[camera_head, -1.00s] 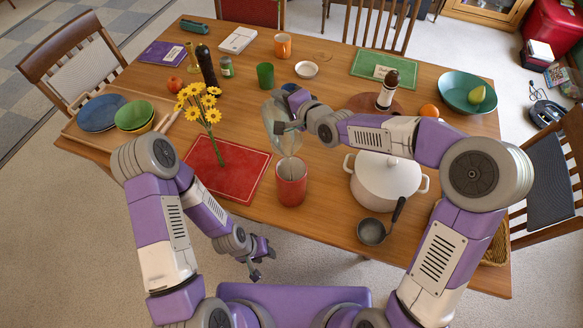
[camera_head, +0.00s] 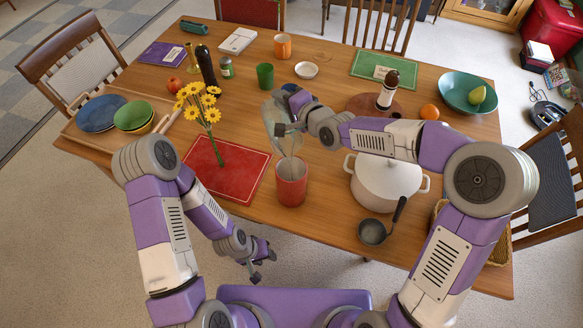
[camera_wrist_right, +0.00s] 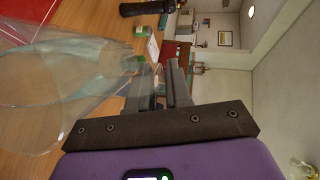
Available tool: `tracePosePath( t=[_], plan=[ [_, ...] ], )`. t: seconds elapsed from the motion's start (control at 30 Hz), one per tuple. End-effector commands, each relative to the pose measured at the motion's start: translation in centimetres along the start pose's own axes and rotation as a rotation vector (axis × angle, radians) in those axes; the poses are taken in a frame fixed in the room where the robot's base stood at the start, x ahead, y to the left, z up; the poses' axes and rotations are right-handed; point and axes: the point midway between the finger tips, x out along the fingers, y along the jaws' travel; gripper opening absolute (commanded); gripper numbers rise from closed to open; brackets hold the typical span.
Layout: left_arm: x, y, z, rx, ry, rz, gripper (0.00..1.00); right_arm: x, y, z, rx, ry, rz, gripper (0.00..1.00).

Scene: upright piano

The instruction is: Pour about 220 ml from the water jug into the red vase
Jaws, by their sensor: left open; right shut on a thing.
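The clear glass water jug (camera_head: 270,112) is held tilted above the table, its lower end over the red vase. The red vase (camera_head: 291,188) stands upright near the table's front edge; a pale, clear shape lies between the jug and its opening, and I cannot tell jug wall from water there. The level inside the vase is not readable. My right gripper (camera_head: 284,128) is shut on the jug. In the right wrist view the jug's clear wall (camera_wrist_right: 50,88) fills the left, beside the dark fingers (camera_wrist_right: 163,88). My left gripper (camera_head: 259,262) is open and empty, below the front edge.
A red placemat (camera_head: 235,178) with yellow flowers (camera_head: 200,105) above it is left of the vase. A green cup (camera_head: 265,76) stands behind the jug.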

Motion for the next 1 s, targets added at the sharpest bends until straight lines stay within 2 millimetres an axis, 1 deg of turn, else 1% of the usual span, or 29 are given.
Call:
tracePosePath(
  t=[1.0],
  plan=[
    [0.85,-0.32,-0.04,0.0,0.0,0.0,0.43,-0.29,-0.41,0.31,-0.016,0.001,-0.035,0.0]
  ],
)
